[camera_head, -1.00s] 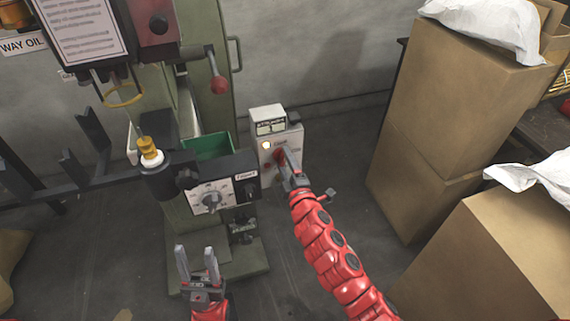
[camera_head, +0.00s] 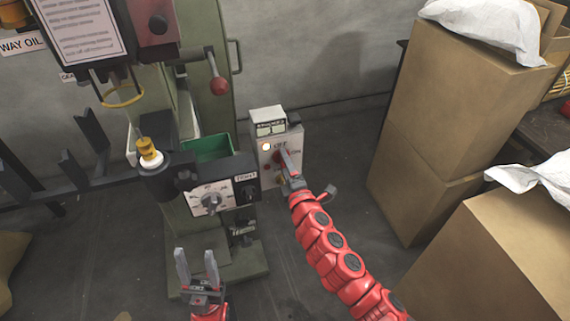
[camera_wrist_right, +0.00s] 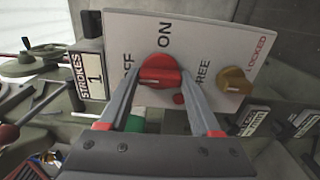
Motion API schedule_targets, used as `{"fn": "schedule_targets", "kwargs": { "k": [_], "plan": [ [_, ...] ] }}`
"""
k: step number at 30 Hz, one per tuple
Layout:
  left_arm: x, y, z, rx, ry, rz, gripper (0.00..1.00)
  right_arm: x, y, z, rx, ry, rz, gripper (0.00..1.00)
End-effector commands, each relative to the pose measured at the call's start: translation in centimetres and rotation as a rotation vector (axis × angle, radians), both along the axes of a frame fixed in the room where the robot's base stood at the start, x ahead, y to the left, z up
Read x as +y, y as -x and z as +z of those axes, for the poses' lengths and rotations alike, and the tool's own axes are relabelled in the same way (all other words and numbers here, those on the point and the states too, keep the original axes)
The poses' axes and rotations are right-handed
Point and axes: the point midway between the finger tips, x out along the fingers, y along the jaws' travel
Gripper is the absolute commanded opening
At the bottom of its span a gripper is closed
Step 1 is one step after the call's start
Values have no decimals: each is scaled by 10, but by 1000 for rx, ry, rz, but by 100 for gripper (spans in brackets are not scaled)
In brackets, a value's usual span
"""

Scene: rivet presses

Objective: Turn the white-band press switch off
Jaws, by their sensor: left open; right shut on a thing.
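My right gripper (camera_wrist_right: 158,76) is shut on the knob, one finger on each side. The knob's exact pointing is hard to tell. In the head view the fingers mostly cover the knob. A white band (camera_head: 151,163) sits under a yellow cap on the press. My left gripper (camera_head: 196,252) is open and empty, low in front of the press.
A yellow knob (camera_wrist_right: 235,80) sits on the same panel near LOCKED. A dial panel (camera_head: 211,199) and a red-ball lever (camera_head: 218,86) are on the press. Stacked cardboard boxes (camera_head: 440,110) stand on the right. Floor between the box and cartons is clear.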

Motion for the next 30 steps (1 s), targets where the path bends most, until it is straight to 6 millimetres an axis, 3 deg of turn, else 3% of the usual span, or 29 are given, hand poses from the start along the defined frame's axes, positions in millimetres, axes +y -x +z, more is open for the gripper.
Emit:
{"fn": "schedule_targets", "kwargs": {
  "k": [1,2,6,15,20,30],
  "plan": [
    [0,0,0,0,0,0,50,0,0,-1,0,2,-1,9],
    [0,0,0,0,0,0,50,0,0,-1,0,2,-1,68],
    [0,0,0,0,0,0,50,0,0,0,0,2,0,94],
    [0,0,0,0,0,0,50,0,1,0,0,1,0,95],
    [0,0,0,0,0,0,50,-3,11,0,-1,1,2,95],
    [0,0,1,0,0,0,50,-26,77,-2,3,2,0,95]
  ]
}}
